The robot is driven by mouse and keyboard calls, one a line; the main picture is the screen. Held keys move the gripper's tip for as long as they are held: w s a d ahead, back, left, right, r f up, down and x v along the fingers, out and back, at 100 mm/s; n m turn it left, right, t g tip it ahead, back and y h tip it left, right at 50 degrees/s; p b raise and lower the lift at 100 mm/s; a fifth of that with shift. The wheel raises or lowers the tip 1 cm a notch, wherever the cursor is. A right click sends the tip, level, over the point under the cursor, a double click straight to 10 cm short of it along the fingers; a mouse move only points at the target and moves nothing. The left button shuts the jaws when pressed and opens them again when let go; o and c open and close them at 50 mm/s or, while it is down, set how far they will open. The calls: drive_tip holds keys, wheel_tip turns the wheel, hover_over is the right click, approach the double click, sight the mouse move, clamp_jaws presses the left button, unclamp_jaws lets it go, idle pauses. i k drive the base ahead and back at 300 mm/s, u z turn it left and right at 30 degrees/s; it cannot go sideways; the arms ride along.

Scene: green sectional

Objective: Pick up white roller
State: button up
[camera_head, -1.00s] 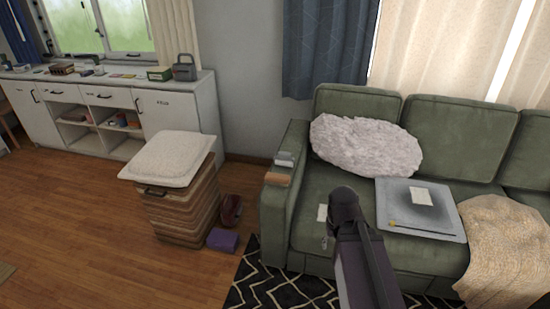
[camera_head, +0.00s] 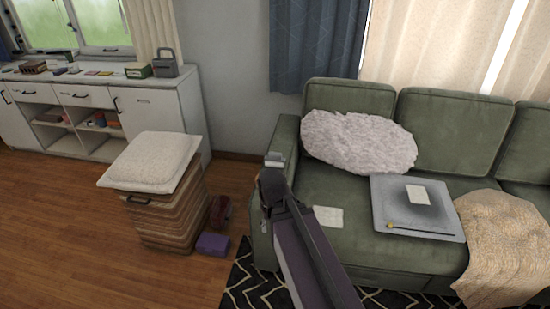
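A small white and grey object (camera_head: 274,158), which looks like the white roller, lies on top of the green sofa's left armrest, towards its back. It is too small to make out its exact shape. My arm reaches up from the bottom of the view, and its end is just in front of this object in the picture. My gripper (camera_head: 265,227) is mostly hidden behind the arm; only a small light part shows beside the armrest. Whether it is open or shut cannot be seen.
The sofa seat holds a fluffy pillow (camera_head: 358,142), a white paper (camera_head: 328,217), a grey board (camera_head: 395,199) and a beige blanket (camera_head: 500,245). A cushioned basket (camera_head: 165,215) and a purple box (camera_head: 212,244) stand left of the armrest. Wooden floor is open at left.

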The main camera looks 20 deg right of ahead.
sight(273, 159)
drive_tip(key=z, duration=0.25)
drive_tip(key=i, duration=1)
drive_tip(key=z, duration=0.6)
